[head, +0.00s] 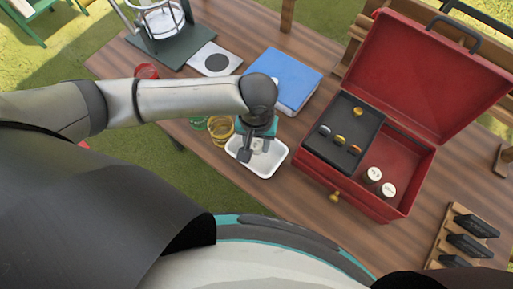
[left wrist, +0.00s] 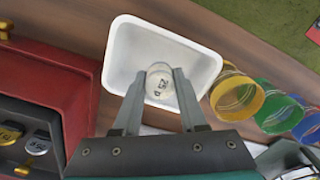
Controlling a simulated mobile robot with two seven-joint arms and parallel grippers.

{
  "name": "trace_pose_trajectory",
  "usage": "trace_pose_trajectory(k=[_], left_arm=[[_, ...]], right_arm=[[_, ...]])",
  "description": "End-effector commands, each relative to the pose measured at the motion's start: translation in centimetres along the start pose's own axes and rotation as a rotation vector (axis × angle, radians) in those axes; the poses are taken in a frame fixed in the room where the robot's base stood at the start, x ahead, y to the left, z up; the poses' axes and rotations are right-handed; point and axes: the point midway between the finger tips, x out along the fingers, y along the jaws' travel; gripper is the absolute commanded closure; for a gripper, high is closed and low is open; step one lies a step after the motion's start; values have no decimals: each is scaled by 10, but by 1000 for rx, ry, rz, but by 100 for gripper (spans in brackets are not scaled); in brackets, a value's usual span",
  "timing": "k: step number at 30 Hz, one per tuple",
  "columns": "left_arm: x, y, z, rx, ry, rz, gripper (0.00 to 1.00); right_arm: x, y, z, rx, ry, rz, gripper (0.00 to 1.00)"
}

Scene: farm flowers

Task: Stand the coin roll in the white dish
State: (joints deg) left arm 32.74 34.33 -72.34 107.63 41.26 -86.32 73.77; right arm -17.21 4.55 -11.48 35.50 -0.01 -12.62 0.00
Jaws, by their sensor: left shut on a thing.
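The white dish (head: 272,170) is a small rectangular tray on the wooden table; it also shows in the left wrist view (left wrist: 119,50). My left gripper (head: 254,153) points down over the dish. In the left wrist view its fingers are shut on a pale coin roll (left wrist: 160,84) marked 25 p, its round end facing the camera. The roll looks about upright, within the dish's outline. I cannot tell whether its lower end touches the dish floor. In the head view the gripper mostly hides the roll. My right gripper is not in view.
An open red toolbox (head: 418,182) stands right of the dish, with a dark coin tray (head: 345,110) and two more rolls (head: 374,174) inside. Yellow (head: 220,131) and green (head: 198,123) cups stand close left of the dish. A blue book (head: 290,75) lies behind.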

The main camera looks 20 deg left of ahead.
Motion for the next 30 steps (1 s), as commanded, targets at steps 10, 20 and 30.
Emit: trace_pose_trajectory(k=[10,20,30], left_arm=[[36,0,0,1,0,1,100],[38,0,1,0,-1,0,52],[38,0,0,0,-1,0,29]], right_arm=[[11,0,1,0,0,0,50],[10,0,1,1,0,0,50],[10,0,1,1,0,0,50]])
